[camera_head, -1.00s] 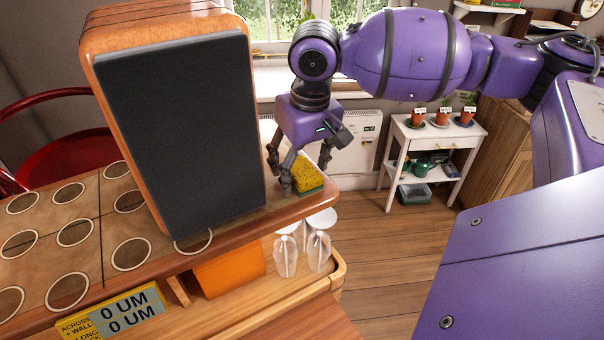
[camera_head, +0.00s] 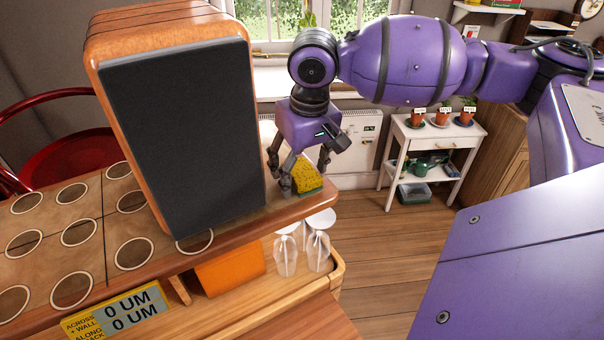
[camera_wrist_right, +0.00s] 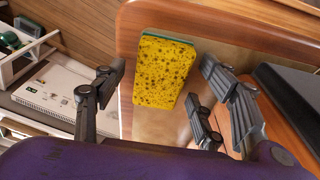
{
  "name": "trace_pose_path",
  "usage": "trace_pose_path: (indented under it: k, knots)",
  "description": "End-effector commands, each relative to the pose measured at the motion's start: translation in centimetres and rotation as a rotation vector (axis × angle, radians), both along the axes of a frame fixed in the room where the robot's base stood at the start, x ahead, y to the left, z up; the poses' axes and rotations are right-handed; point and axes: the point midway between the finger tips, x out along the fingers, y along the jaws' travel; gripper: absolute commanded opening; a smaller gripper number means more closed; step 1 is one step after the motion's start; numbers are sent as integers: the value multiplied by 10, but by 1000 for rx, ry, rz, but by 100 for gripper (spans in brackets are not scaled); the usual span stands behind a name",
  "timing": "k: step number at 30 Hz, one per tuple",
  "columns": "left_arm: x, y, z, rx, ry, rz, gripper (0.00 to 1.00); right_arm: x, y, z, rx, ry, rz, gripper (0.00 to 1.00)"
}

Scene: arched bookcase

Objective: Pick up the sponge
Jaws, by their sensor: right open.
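The sponge (camera_head: 308,175) is yellow with a green layer and lies near the right end of the wooden top, beside the dark-fronted speaker. My right gripper (camera_head: 300,172) is open and reaches down over it from behind, with its fingers around or just above the sponge. In the right wrist view the sponge (camera_wrist_right: 164,70) lies between the spread fingers of the gripper (camera_wrist_right: 160,100), with gaps visible on both sides. No finger visibly touches it there. My left gripper is not in view.
A tall wooden speaker (camera_head: 178,130) stands close left of my right gripper. The wooden top (camera_head: 252,228) ends just right of the sponge. Upturned glasses (camera_head: 318,250) hang or stand below that edge. A white plant stand (camera_head: 430,150) is farther back.

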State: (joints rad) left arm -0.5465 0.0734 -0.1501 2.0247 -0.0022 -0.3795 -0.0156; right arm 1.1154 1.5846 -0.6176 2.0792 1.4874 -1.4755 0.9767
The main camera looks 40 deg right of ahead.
Motion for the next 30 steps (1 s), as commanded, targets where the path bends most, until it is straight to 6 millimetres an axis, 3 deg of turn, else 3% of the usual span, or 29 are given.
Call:
trace_pose_path:
  k: [14,22,30]
  knots:
    - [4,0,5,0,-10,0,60,0,0,-1,0,-1,0,65]
    - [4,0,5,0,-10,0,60,0,0,-1,-1,0,0,31]
    - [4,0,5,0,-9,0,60,0,0,-1,-1,1,0,31]
